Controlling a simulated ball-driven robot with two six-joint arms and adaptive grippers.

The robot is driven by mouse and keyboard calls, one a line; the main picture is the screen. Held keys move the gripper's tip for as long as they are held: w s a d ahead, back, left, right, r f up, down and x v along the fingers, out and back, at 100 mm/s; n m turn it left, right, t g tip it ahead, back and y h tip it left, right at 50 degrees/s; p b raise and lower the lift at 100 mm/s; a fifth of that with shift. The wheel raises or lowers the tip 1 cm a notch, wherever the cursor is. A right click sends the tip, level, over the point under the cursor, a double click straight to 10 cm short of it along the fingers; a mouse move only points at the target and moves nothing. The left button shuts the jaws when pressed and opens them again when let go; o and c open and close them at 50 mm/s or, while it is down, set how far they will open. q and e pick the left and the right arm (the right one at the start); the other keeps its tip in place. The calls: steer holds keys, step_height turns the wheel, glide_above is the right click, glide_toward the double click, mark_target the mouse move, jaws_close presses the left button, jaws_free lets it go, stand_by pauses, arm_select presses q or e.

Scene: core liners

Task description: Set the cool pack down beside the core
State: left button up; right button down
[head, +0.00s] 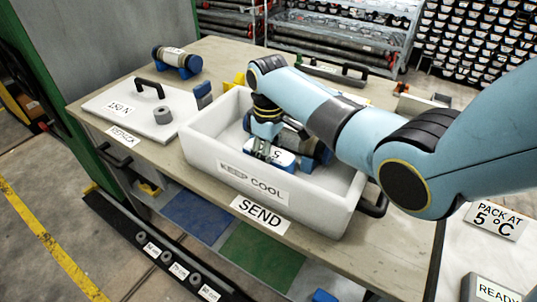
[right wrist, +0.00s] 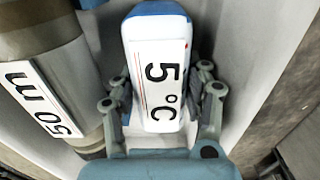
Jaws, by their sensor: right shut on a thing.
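The cool pack is a white block with blue ends, marked 5°C, seen in the head view (head: 284,158) and the right wrist view (right wrist: 158,62). My right gripper (head: 264,153) is shut on it inside the white KEEP COOL box (head: 225,168). Its fingers show on both sides of the pack in the right wrist view (right wrist: 163,92). The core, a grey cylinder with a 50 m label (right wrist: 42,100), lies alongside the pack in the box. In the head view my arm and the pack hide much of the core. I cannot tell whether the pack touches the box floor. My left gripper is not in view.
The box stands on a workbench (head: 400,240). Left of it lies a white lid (head: 120,97) with a black handle and a grey roll (head: 163,116). Another core (head: 173,56) rests on blue supports at the back left. The box walls stand close around the gripper.

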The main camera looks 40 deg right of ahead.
steer(key=shift+f, duration=0.4)
steer(key=c, duration=0.6)
jaws_free()
steer(key=shift+c, duration=0.2)
steer(key=shift+o, duration=0.5)
steer(key=shift+f, duration=0.1)
